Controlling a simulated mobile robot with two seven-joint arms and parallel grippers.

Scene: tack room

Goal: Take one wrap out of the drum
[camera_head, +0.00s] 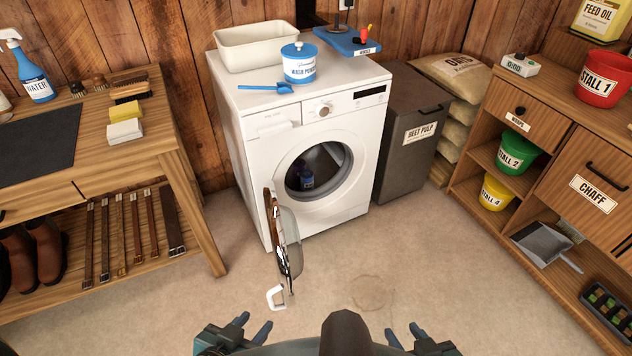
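The white washing machine (255,150) stands against the back wall. The rest of the drum is dark. My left gripper (252,328) and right gripper (405,336) are at the bottom edge, well short of the machine. Both have their fingers apart and look empty.
A cream basin (262,47), a blue wash powder tub (299,65) and a blue scoop (265,88) sit on the machine. A dark beet pulp bin (405,150) stands close at its right. A bench is left, shelves right.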

